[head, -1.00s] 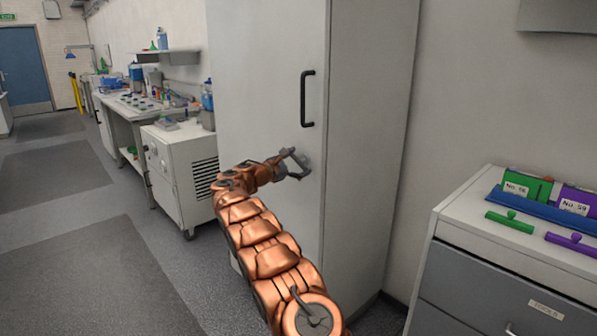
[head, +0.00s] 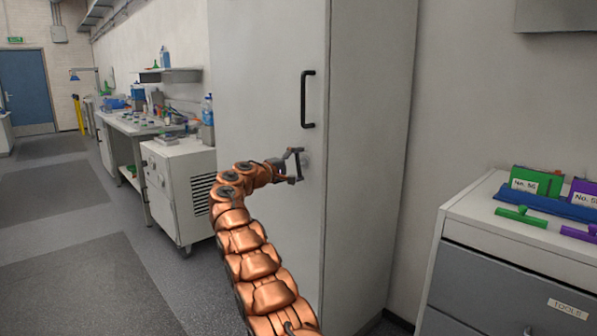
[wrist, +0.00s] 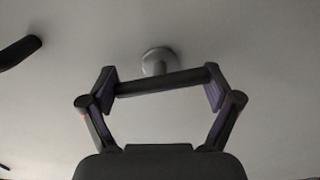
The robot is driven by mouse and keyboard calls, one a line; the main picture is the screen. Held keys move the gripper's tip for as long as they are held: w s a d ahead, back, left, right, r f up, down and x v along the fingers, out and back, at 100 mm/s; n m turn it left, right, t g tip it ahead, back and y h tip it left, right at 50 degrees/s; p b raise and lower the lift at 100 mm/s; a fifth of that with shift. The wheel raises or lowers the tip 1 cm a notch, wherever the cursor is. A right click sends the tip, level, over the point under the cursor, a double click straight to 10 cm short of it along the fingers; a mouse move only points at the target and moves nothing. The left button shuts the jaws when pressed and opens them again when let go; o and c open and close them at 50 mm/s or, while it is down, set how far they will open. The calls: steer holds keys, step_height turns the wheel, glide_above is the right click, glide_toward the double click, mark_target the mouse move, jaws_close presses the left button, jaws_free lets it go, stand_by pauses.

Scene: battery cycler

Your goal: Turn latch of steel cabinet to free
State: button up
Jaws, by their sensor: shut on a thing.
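The tall grey steel cabinet (head: 265,70) stands in the middle of the head view, its door closed. Its latch has a round grey boss and a dark bar. The boss (head: 306,163) shows just right of my gripper (head: 294,165), below the black door handle (head: 308,99). In the wrist view, the latch bar (wrist: 160,83) spans between the two pads of my gripper (wrist: 160,87), which is shut on the bar's ends. The boss (wrist: 157,59) shows behind the bar. The bar lies nearly level in the wrist view, slightly higher at right.
A drawer unit (head: 500,240) with green and purple items on top stands at right. A white wheeled cabinet (head: 180,185) and a bench (head: 130,122) stand at left. The floor (head: 85,270) at left is clear.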

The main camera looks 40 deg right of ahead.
steer(key=shift+f+m, duration=0.2)
steer(key=shift+m, duration=0.9)
steer(key=shift+r+m+b, duration=0.1)
steer(key=shift+m+b, duration=0.2)
steer(key=o, duration=0.9)
steer(key=shift+r, duration=0.1)
steer(key=a, duration=1.2)
steer(key=shift+w, duration=0.15)
